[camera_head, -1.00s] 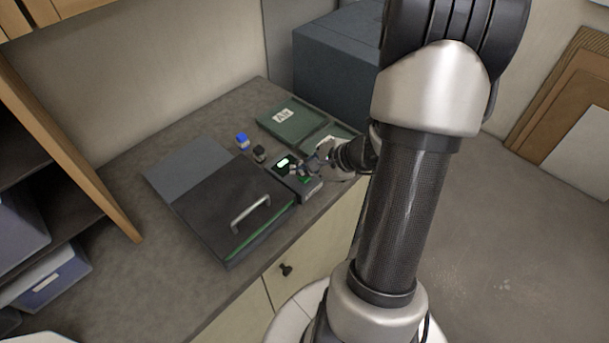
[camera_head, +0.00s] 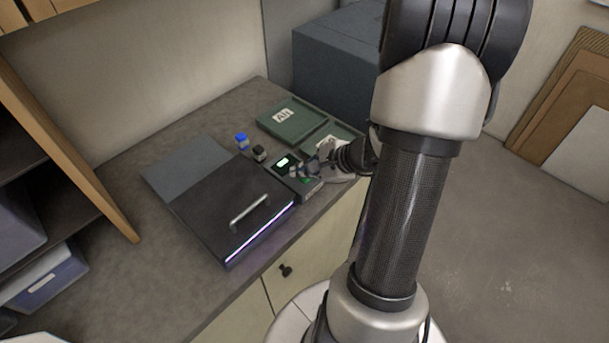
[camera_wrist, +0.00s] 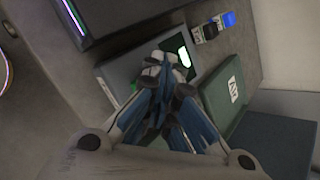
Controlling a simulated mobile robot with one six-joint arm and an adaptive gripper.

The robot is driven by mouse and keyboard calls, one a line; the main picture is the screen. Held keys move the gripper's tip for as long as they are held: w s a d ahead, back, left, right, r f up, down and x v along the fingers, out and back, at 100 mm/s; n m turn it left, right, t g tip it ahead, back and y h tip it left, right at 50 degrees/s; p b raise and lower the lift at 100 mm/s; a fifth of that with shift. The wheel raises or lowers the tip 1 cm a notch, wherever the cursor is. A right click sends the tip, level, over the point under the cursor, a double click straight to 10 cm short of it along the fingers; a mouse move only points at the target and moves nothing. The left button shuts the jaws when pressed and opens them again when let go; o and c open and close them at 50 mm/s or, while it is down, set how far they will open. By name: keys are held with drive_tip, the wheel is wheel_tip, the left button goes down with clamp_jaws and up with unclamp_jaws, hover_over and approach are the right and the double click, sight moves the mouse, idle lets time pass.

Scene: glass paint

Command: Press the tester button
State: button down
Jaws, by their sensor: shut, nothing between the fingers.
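The tester (camera_head: 308,187) is a small dark box with a lit pale-green display (camera_head: 283,162) on the worktop. It also shows in the wrist view (camera_wrist: 118,72), with its display (camera_wrist: 184,56) beyond my fingers and a bit of green (camera_wrist: 134,86) beside them. My gripper (camera_head: 297,172) is shut and empty, low over the tester. In the wrist view its fingertips (camera_wrist: 158,62) overlap the tester's top. The fingers hide the button area, so I cannot tell if they touch the button.
A dark lidded case (camera_head: 215,205) with a handle stands left of the tester, a violet-white light glowing along its front edge. Blue (camera_head: 241,141) and black (camera_head: 259,153) small jars stand behind. A green labelled tray (camera_head: 291,119) lies at the back. Worktop at left is clear.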

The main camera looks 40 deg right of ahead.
sight(303, 179)
idle(0.3)
drive_tip(key=shift+r+p, duration=0.65)
drive_tip(key=shift+r, duration=0.25)
wheel_tip(303, 179, up, 5)
drive_tip(key=p, duration=0.3)
idle(0.8)
